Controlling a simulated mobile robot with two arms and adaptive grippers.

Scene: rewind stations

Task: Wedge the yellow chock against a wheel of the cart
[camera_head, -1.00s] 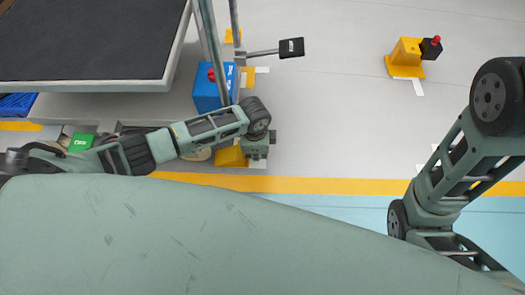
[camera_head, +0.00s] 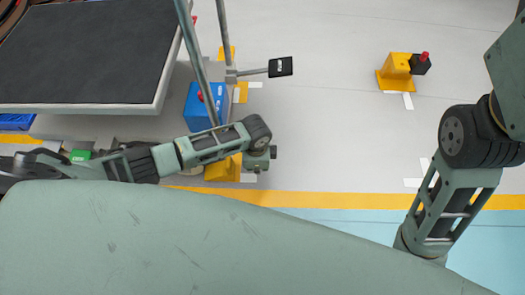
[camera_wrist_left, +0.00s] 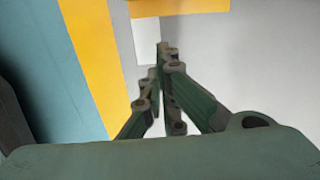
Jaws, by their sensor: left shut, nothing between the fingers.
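A dark-topped platform with a pale rim (camera_head: 160,88), possibly the cart, fills the upper left of the head view. No wheel of it can be made out. A yellow block (camera_head: 222,171) lies on the floor, partly hidden under my left wrist; I cannot tell whether it is the chock. My left gripper (camera_wrist_left: 165,50) shows in the left wrist view, shut and empty, above grey floor. A yellow patch (camera_wrist_left: 180,7) and a white floor mark (camera_wrist_left: 147,38) lie beyond its fingertips. My right arm shows at the right of the head view, but its gripper is out of frame.
A blue box (camera_head: 200,108) with a red knob stands beside the platform, near grey poles and a small black panel (camera_head: 281,66). A yellow stand (camera_head: 395,70) with a black, red-buttoned box is at upper right. A yellow floor line (camera_head: 330,201) crosses below. Mid-floor is clear.

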